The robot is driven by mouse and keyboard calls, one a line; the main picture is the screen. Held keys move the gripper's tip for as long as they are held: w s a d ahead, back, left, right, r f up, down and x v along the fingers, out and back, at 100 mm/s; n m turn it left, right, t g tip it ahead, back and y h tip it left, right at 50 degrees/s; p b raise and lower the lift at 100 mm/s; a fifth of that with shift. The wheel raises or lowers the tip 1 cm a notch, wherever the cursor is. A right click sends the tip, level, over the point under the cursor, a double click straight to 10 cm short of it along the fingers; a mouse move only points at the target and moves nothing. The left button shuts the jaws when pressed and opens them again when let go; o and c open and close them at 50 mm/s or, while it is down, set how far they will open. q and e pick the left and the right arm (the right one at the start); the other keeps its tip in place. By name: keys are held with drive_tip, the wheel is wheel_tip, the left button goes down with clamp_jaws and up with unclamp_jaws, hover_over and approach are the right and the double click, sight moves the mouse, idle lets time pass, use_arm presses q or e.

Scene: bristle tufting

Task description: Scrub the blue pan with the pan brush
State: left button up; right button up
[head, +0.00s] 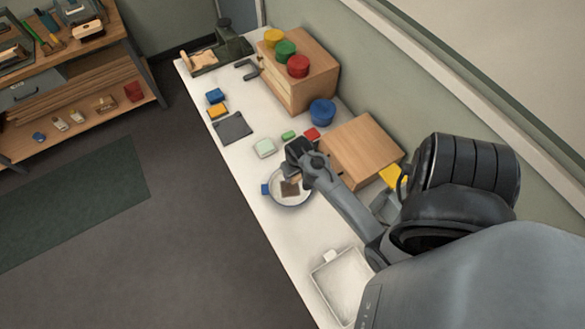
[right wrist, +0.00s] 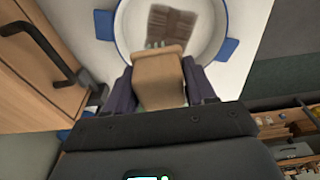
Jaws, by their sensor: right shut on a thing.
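The blue pan (head: 278,203) sits on the white bench, a round pan with a pale inside and blue side handles. It also fills the top of the right wrist view (right wrist: 206,42). A brown patch (head: 290,189) lies on its floor, and shows in the wrist view (right wrist: 174,22). My right gripper (head: 296,168) is over the pan, shut on the tan block of the pan brush (right wrist: 158,80). My left gripper is not in view.
A wooden box (head: 360,148) stands right behind the pan; its dark handle (right wrist: 40,50) shows in the wrist view. A white tray (head: 343,287) is on the bench in front. A pale green block (head: 265,148), a red block (head: 312,134) and a dark plate (head: 233,127) lie beyond.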

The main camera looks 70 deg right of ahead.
drive_tip(key=shift+f, duration=3)
